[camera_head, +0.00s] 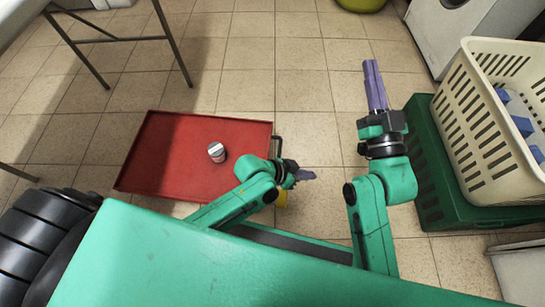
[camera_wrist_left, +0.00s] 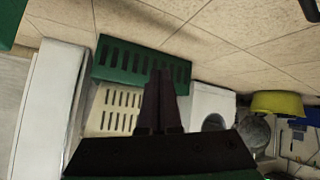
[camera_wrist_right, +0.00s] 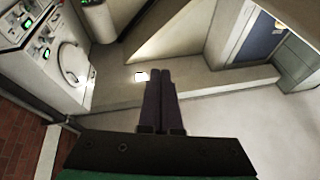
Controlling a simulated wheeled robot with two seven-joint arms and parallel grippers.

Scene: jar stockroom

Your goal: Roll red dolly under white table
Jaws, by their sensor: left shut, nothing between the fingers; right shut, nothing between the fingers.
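The red dolly (camera_head: 160,165) is a flat red tray on the tiled floor in the head view, left of centre. A small grey-and-white jar (camera_head: 216,152) stands on it. The white table (camera_head: 16,14) shows at the top left as a corner of its top with thin grey legs, up and left of the dolly. My left gripper (camera_head: 305,175) is shut and empty, just right of the dolly's right edge, near a dark handle-like bar (camera_head: 277,148). My left forearm hides the dolly's lower right corner. My right gripper (camera_head: 371,66) is shut and empty, further right over the floor.
A green crate (camera_head: 428,185) with a cream basket (camera_head: 467,135) on it stands close to the right of my right arm. A white appliance (camera_head: 425,35) and a yellow-green basin (camera_head: 361,4) are at the upper right. Tiled floor beyond the dolly is clear up to the table legs.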

